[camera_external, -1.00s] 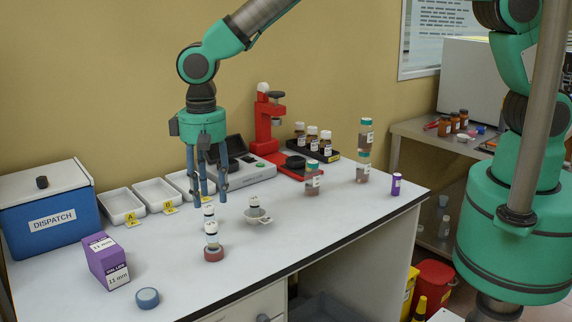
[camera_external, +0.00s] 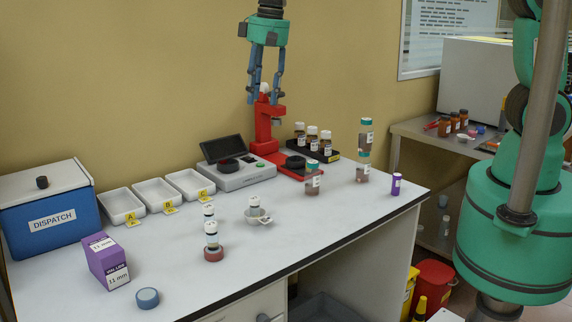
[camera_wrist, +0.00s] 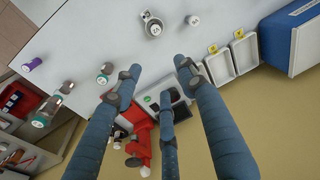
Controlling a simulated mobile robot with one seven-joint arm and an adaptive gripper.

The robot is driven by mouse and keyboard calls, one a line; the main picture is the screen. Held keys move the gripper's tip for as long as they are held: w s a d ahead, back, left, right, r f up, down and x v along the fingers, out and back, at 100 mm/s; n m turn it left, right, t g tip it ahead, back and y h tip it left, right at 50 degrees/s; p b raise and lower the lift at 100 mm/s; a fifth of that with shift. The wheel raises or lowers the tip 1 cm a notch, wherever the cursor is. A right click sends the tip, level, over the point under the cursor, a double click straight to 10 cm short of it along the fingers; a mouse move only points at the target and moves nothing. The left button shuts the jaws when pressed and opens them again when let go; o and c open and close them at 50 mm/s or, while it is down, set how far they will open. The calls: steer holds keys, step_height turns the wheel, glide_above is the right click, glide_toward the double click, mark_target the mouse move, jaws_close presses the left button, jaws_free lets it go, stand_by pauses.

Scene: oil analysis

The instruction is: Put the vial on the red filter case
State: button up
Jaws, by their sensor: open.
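A red, round filter case (camera_external: 213,254) lies on the white table near its front left. A small vial with a white cap (camera_external: 211,236) stands upright on top of it. Another white-capped vial (camera_external: 208,211) stands just behind, partly overlapped by the first. My gripper (camera_external: 263,98) is open and empty, high above the table's back, in front of the red stand. In the wrist view its fingers (camera_wrist: 160,76) are spread with nothing between them.
White trays (camera_external: 156,192), a grey device with a raised screen (camera_external: 236,177) and a red stand (camera_external: 264,125) line the back. A purple box (camera_external: 107,262) and a blue round case (camera_external: 147,298) are at left. Brown bottles (camera_external: 312,180) stand right. The front centre is clear.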

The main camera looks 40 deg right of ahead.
steer(key=s+d+r+t, duration=0.15)
steer(key=d+r, duration=0.25)
steer(key=d, duration=0.4)
steer(key=s+d+r+m, duration=0.15)
steer(key=d+r, duration=0.25)
steer(key=d, duration=0.5)
steer(key=s+d+r+n+t, duration=0.1)
steer(key=s+d+r, duration=0.2)
steer(key=d+r, duration=0.35)
steer(key=s+d+f+m+t+h, duration=0.1)
steer(key=s+d+t, duration=0.1)
steer(key=s+d, duration=1.5)
steer(key=d, duration=0.2)
steer(key=shift+s+d+m, duration=0.2)
steer(key=shift+d+m, duration=0.15)
steer(key=shift+d, duration=0.05)
steer(key=shift+f, duration=0.2)
step_height(320, 180, down, 6)
steer(key=b, duration=0.6)
steer(key=shift+r, duration=0.15)
